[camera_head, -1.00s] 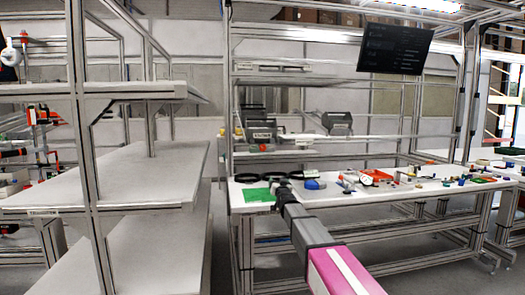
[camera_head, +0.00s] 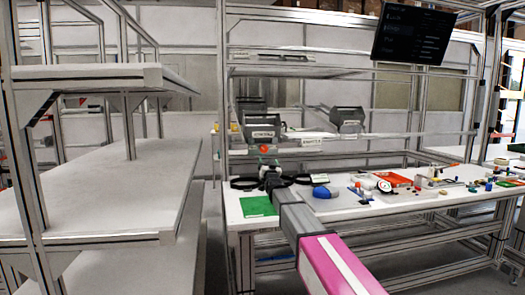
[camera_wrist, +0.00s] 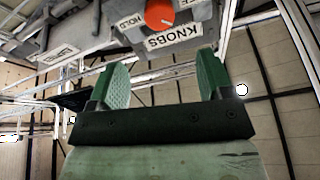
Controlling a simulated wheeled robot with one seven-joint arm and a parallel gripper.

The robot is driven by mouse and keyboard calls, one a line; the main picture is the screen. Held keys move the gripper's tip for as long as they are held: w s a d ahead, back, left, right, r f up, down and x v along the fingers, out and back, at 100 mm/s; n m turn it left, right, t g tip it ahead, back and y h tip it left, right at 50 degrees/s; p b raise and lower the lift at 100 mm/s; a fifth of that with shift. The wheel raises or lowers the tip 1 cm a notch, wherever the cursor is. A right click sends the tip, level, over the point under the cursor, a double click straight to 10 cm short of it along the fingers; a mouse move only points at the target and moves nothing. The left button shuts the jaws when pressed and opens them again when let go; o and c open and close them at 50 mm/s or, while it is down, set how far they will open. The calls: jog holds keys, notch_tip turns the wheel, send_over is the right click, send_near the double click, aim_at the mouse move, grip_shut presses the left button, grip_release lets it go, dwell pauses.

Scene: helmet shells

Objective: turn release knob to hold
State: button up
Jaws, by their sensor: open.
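The orange-red knob (camera_wrist: 160,14) sits on a grey housing (camera_wrist: 190,15) at the top of the wrist view, partly cut off by the frame edge. It has a small white mark, whose exact setting I cannot tell. A HOLD label (camera_wrist: 127,23) is to its left and a KNOBS label (camera_wrist: 174,35) is below it. In the head view the knob (camera_head: 263,148) is a small red spot just above my gripper (camera_head: 267,163). In the wrist view my gripper (camera_wrist: 162,75) is open, its green fingers apart and empty, with the knob beyond the gap.
A worktable (camera_head: 350,210) carries a green mat (camera_head: 258,206), black rings, a blue item (camera_head: 321,192) and several small parts. Grey bins (camera_head: 348,118) stand on the shelf behind. Frame posts and a shelving rack (camera_head: 100,210) stand at the left. A screen (camera_head: 412,33) hangs above.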

aim_at(264, 150)
jog(key=x, duration=1.1)
jog(key=shift+w, duration=0.2)
jog(key=c, duration=0.9)
